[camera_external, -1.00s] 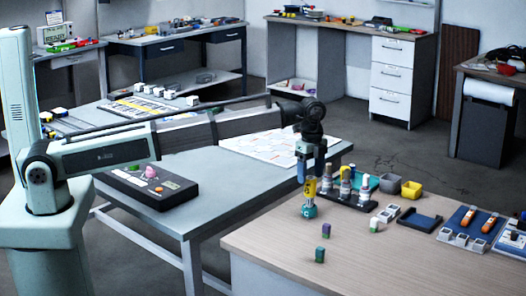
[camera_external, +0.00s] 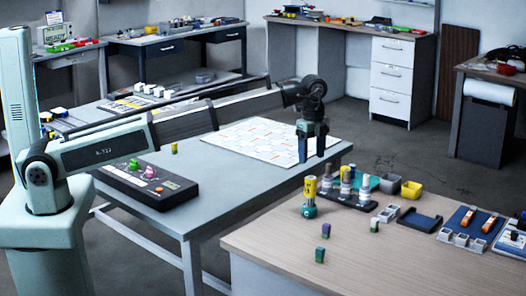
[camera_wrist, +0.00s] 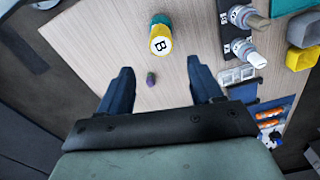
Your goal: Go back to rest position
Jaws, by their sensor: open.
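My gripper (camera_external: 311,148) is open and empty in the external view. It hangs in the air with its fingers pointing down, above the far left corner area of the wooden table. In the wrist view its two dark blue fingers (camera_wrist: 163,90) are spread with nothing between them. A yellow-topped bottle with a teal base (camera_external: 310,197) stands upright on the wooden table below my gripper. It also shows in the wrist view, its yellow top marked "B" (camera_wrist: 161,40), beyond my fingertips.
A black rack (camera_external: 361,201) holds several white-capped bottles beside the yellow bottle. Small blocks (camera_external: 326,230) stand near the wooden table's (camera_external: 270,245) left part. A grey table (camera_external: 215,185) stands behind.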

